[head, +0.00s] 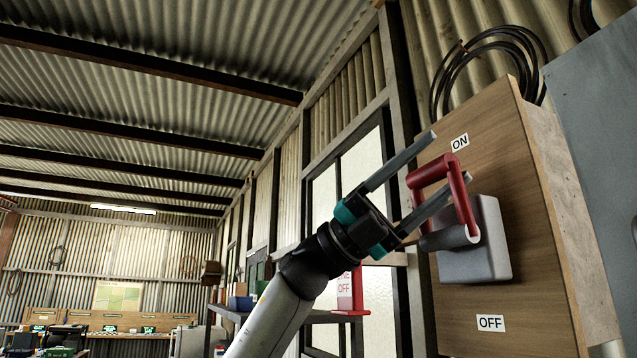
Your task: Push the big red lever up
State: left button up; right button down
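The big red lever (464,203) is a U-shaped handle on a grey switch box (485,250), fixed to a wooden panel. Its red crossbar lies at the upper end, just below the ON label (460,142). The OFF label (491,323) is lower on the panel. My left gripper (441,163) is open, its two grey fingers apart. One finger reaches above and left of the crossbar; the other overlaps the opening of the U below it. I cannot tell whether either finger touches the lever. My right gripper is not in view.
The wooden panel (545,230) stands out from the corrugated wall. A coiled black cable (480,58) hangs above it, and a grey cabinet (600,110) is at the right. A red sign (349,291) stands on a shelf (325,317) behind my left arm.

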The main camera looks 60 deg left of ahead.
pick_arm(q)
jog(key=shift+s+a, duration=0.6)
jog(key=shift+a, duration=0.15)
jog(key=s+a+b, duration=0.2)
jog(key=s+a, duration=0.8)
jog(key=shift+a+r, duration=0.2)
jog(key=shift+r, duration=0.25)
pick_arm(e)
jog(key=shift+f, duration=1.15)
